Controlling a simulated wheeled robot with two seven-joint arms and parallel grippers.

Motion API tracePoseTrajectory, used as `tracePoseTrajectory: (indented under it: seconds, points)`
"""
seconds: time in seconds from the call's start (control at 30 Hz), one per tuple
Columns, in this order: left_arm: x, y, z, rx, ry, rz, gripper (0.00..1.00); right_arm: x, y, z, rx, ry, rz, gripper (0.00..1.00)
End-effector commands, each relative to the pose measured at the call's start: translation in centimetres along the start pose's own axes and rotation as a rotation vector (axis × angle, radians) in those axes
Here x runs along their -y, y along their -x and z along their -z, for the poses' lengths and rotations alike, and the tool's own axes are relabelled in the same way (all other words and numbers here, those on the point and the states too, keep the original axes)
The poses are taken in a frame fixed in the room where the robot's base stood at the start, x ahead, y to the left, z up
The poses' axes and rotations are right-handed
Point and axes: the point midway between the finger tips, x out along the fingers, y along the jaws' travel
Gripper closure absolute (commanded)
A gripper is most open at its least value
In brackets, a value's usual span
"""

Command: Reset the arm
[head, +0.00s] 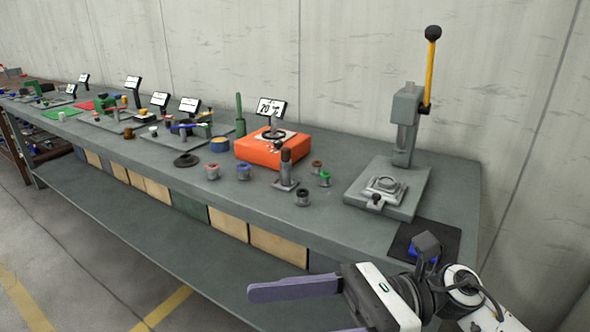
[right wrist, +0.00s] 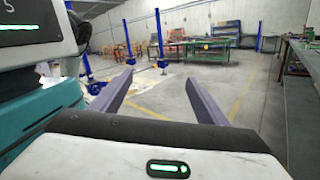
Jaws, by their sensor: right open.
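My right gripper (head: 306,310) is at the lower right of the head view, in front of the workbench's front edge. It points left in that view, and one finger is cut off by the bottom edge. In the right wrist view the two fingers of my right gripper (right wrist: 161,92) stand apart with nothing between them. The floor of the hall shows beyond them. My left gripper is in neither view.
A long grey workbench (head: 330,220) runs along the wall. An arbor press (head: 405,130) with a yellow lever, an orange box (head: 262,152) and several small parts stand on it. In the right wrist view, blue posts (right wrist: 160,45) and a green table (right wrist: 208,43) stand far off.

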Motion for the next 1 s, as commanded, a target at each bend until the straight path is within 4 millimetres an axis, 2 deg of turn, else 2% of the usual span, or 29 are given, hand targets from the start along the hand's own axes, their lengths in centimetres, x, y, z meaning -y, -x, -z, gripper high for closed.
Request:
tracePoseTrajectory:
  seconds: [0.03, 0.07, 0.13, 0.2, 0.27, 0.3, 0.37, 0.47, 0.5, 0.57, 0.6, 0.73, 0.77, 0.8, 0.9, 1.0]
  points:
    - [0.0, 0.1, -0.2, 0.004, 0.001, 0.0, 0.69, 1.0, -0.1, -0.8, 0.166, -0.18, 0.048, 0.32]
    - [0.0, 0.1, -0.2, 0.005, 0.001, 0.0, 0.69, 1.9, 0.3, -1.3, 0.263, -0.287, 0.078, 0.32]
    - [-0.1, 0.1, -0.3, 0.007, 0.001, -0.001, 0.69, 4.3, 1.9, -1.6, 0.484, -0.546, 0.145, 0.32]
    - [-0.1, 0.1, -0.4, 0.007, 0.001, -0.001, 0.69, 7.1, 4.5, -0.5, 0.707, -0.813, 0.212, 0.32]
    - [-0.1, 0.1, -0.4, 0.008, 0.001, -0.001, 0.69, 9.4, 7.2, 1.9, 0.898, -1.045, 0.269, 0.32]
    - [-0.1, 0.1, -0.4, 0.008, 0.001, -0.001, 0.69, 10.6, 9.1, 4.1, 1.024, -1.196, 0.305, 0.32]
    - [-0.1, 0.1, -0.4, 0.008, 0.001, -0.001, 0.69, 11.8, 11.6, 7.8, 1.192, -1.394, 0.351, 0.32]
    - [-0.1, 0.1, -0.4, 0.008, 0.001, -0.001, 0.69, 12.3, 15.0, 14.7, 1.446, -1.678, 0.421, 0.32]
    - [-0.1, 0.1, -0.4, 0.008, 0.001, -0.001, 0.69, 12.1, 16.1, 17.6, 1.543, -1.781, 0.449, 0.32]
    - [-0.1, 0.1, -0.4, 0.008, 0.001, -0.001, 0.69, 11.2, 17.4, 21.9, 1.687, -1.924, 0.488, 0.32]
    - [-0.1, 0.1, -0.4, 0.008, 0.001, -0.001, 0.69, 10.3, 18.2, 24.8, 1.78, -2.012, 0.511, 0.32]
    - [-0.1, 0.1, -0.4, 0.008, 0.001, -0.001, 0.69, 6.6, 19.6, 32.9, 2.058, -2.245, 0.585, 0.32]
    - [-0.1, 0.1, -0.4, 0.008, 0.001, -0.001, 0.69, 5.7, 19.7, 34.4, -2.074, 2.244, -0.588, 0.32]
    - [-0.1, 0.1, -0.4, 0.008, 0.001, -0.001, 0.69, 4.5, 19.8, 36.1, -2.031, 2.172, -0.574, 0.32]
    - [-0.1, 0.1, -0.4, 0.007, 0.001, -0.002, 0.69, 2.0, 19.9, 39.4, -1.949, 2.039, -0.55, 0.32]
    - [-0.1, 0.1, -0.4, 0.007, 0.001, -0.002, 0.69, 0.6, 19.9, 41.0, -1.906, 1.966, -0.535, 0.32]
